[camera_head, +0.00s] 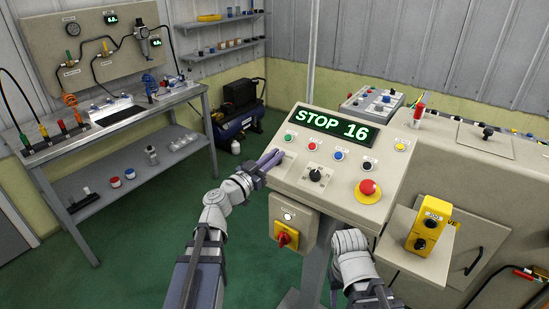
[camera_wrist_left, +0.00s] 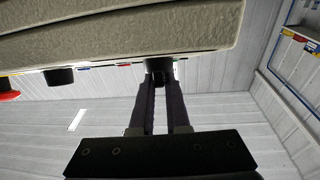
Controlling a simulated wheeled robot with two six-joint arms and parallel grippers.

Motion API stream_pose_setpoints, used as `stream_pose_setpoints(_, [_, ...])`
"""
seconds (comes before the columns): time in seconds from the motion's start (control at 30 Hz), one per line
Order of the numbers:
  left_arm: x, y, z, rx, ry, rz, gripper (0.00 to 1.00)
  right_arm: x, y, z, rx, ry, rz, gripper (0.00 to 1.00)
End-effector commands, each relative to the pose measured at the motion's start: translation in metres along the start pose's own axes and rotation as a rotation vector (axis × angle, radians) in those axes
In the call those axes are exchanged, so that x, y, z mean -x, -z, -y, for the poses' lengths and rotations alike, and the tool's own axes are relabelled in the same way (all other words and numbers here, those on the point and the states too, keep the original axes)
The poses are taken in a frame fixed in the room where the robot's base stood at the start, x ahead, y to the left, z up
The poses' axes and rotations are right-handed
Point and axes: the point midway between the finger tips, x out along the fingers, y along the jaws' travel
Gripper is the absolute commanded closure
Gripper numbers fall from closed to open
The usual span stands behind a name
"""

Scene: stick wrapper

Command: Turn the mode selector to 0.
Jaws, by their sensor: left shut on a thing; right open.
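The grey control panel (camera_head: 340,201) stands in front of me, its green display (camera_head: 333,127) reading STOP 16. My left gripper (camera_head: 272,158) is at the panel's left edge. In the left wrist view my left gripper (camera_wrist_left: 161,88) is shut on a dark knob (camera_wrist_left: 157,66), which the gripper hides in the head view. A black knob (camera_head: 316,175) with a pointer and a pale dial stands free at the panel's middle. The small labels are too blurred to tell which knob is the mode selector. My right arm is low right of the panel's post; its fingers are hidden.
A red emergency button (camera_head: 368,188) sits at the panel's lower right. Green, red, blue and black buttons form a row below the display. A red-yellow switch (camera_head: 285,236) hangs below the panel. A yellow box (camera_head: 429,224) stands on a shelf to the right.

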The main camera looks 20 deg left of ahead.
Motion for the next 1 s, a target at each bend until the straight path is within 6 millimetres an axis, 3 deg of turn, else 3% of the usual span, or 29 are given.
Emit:
stream_pose_setpoints(0.77, [0.0033,-0.0044,-0.0044,0.025,0.088,0.008,1.00,-0.0037,0.0002,0.0003,0.000,0.000,0.000,0.50])
stream_pose_setpoints(0.8, [0.0033,-0.0044,-0.0045,0.025,0.088,0.008,0.83,-0.0037,0.0002,0.0003,0.000,0.000,0.000,0.50])
stream_pose_setpoints(1.0, [0.0033,-0.0044,-0.0032,0.025,0.091,0.008,0.60,-0.0036,0.0002,0.0004,0.000,0.000,0.000,0.50])
